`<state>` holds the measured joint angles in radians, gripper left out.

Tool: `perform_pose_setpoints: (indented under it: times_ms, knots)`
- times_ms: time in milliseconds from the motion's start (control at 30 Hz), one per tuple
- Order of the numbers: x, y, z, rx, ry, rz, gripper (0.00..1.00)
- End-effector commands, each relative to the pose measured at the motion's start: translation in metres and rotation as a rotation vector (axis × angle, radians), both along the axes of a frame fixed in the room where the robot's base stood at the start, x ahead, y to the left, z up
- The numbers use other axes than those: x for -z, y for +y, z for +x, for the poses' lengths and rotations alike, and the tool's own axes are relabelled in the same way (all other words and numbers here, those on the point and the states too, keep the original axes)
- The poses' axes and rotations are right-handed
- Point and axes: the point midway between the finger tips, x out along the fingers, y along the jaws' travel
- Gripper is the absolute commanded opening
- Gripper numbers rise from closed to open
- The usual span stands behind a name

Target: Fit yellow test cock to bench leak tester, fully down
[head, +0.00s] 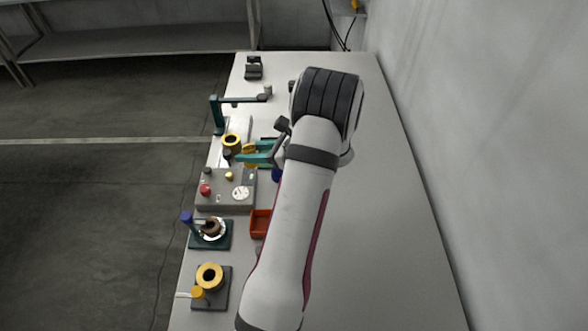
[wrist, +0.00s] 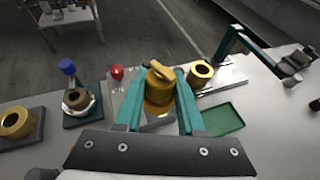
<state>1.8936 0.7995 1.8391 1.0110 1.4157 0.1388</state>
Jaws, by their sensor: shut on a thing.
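My gripper (head: 252,153) has teal fingers and is shut on the yellow test cock (wrist: 159,92), a gold cylinder with a small lever on top. The cock is upright between the fingertips in the wrist view, and shows as a small yellow patch in the head view (head: 249,147). The bench leak tester (head: 214,198) is a grey box with a red knob, a white dial and a small yellow part on top. The held cock is just beyond the tester's far edge in the head view. The cock's lower end is hidden, so contact below cannot be told.
A yellow ring (head: 231,140) sits on a pale plate beside a teal post with an arm (head: 218,114). A blue-handled fixture (head: 195,238), another yellow ring (head: 209,276) and a red tray (head: 260,223) stand nearer. A green tray (wrist: 223,119) is close right. The bench's right side is clear.

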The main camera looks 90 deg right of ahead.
Motion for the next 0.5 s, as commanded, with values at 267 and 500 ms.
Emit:
perform_pose_setpoints:
  times_ms: [267,500]
  knots:
    - [-0.007,-0.012,0.069,-0.115,-0.007,-0.002,0.0]
    - [-0.007,-0.012,0.069,-0.116,-0.007,-0.001,0.0]
